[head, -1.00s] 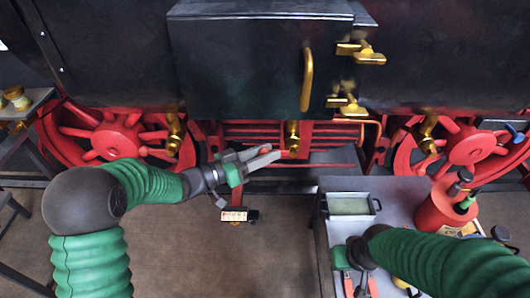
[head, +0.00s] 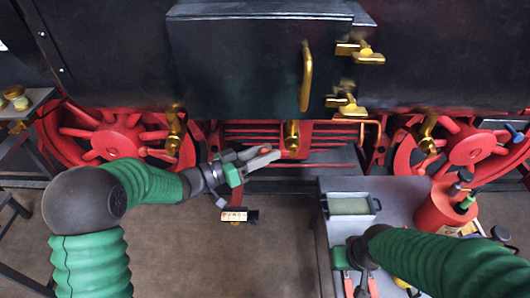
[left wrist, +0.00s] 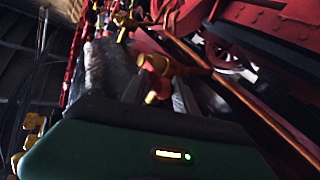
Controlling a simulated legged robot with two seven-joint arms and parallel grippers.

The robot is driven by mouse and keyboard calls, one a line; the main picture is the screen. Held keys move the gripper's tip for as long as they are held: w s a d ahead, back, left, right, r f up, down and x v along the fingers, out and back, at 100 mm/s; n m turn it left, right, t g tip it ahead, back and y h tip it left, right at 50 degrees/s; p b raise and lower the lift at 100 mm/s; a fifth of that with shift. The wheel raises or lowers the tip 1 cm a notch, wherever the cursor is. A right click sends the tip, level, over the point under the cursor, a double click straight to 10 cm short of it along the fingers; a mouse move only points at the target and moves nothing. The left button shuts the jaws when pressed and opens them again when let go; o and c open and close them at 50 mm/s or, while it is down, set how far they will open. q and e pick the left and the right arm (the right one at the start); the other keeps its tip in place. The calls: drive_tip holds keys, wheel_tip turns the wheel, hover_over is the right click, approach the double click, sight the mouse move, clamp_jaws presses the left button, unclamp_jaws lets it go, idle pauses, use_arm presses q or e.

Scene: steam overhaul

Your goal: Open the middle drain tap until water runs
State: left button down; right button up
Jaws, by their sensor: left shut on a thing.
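The middle drain tap (head: 292,136) is a brass body below the dark cylinder casing, in front of red bars. No running water shows below the tap. My right gripper (head: 358,278) is low over the trolley at the bottom edge; its fingers are not clear.
Similar brass taps stand at the left (head: 174,132) and right (head: 428,133), before red wheels. A grey trolley (head: 325,240) at lower right carries a tray (head: 349,206) and a red can (head: 440,212).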

use_arm(q)
drive_tip(key=shift+w+a+f, duration=0.1)
drive_tip(key=shift+w+a, duration=0.1)
drive_tip(key=shift+a, duration=0.1)
drive_tip(key=shift+f+n+t+h+b, duration=0.45)
drive_tip(key=shift+f+b, duration=0.35)
drive_tip(key=shift+b, duration=0.35)
drive_tip(key=shift+d+f+n+t+h+b, duration=0.35)
drive_tip(key=shift+f+n+t+h+b, duration=0.25)
drive_tip(key=shift+n+t+b, duration=0.7)
drive_tip(key=shift+d+f+n+t+h+b, duration=0.4)
drive_tip(key=shift+f+n+t+b, duration=0.35)
drive_tip(key=shift+b, duration=1.15)
drive_tip(key=shift+d+f+n+t+h+b, duration=0.4)
drive_tip(key=shift+f+n+t+b, duration=0.45)
drive_tip(key=shift+b, duration=0.75)
drive_tip(key=shift+r+n+t, duration=0.25)
drive_tip(key=c, duration=1.3)
unclamp_jaws()
drive_tip(key=shift+o, duration=0.8)
drive_tip(key=shift+w+f, duration=0.1)
drive_tip(key=shift+w, duration=0.05)
